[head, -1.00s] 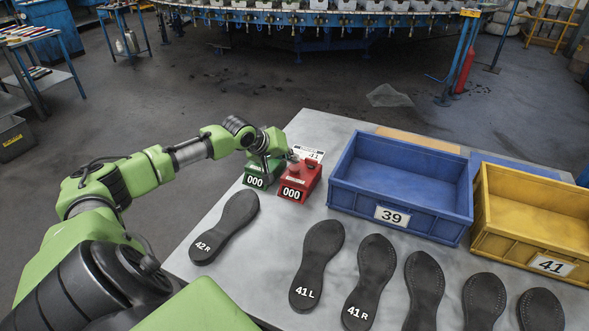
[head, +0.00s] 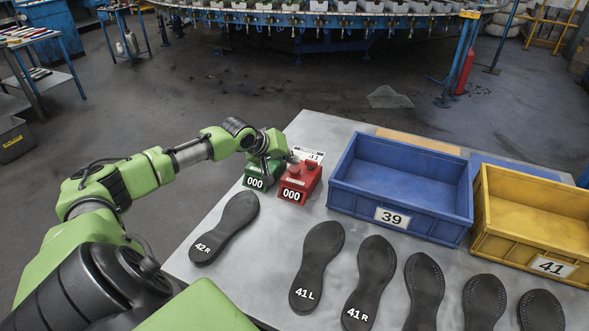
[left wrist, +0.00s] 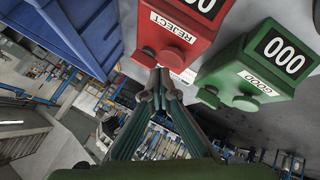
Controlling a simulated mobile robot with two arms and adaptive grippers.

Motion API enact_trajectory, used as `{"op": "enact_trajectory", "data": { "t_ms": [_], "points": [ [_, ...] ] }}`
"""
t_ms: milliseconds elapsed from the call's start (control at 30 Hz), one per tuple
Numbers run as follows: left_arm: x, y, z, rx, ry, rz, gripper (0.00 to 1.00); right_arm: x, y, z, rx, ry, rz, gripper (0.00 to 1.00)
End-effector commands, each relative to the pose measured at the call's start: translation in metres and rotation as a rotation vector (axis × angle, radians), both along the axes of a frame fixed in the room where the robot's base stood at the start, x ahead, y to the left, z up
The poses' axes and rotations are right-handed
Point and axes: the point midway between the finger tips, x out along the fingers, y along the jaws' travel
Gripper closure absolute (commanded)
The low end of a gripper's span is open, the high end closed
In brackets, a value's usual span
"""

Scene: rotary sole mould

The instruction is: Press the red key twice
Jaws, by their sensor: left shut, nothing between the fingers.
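The red counter (head: 300,182) stands on the table, reads 000, and carries a REJECT label in the left wrist view (left wrist: 183,30). Its round red key (left wrist: 171,58) shows there, partly behind my fingertips. The green counter (head: 257,180) beside it also reads 000; its label says GOOD in the left wrist view (left wrist: 262,70). My left gripper (head: 291,158) is shut and empty, with its fingertips at the red counter's key side. In the left wrist view the fingertips (left wrist: 159,78) lie close to the red key; I cannot tell whether they touch. My right gripper is out of view.
A blue crate marked 39 (head: 350,198) stands right of the counters, with a yellow crate marked 41 (head: 510,246) beyond it. Several black soles, one marked 42 R (head: 232,220), lie along the table's front. A white card (head: 309,153) lies behind the red counter.

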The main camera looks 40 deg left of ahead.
Motion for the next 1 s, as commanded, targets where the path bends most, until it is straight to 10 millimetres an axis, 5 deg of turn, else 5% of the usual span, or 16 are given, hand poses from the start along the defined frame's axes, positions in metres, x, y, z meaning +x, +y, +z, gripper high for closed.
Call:
{"op": "enact_trajectory", "data": {
  "t_ms": [1000],
  "points": [
    [0.0000, 0.0000, -0.0096, 0.000, 0.000, 0.000, 1.00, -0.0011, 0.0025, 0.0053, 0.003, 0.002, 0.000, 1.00]
  ]
}}
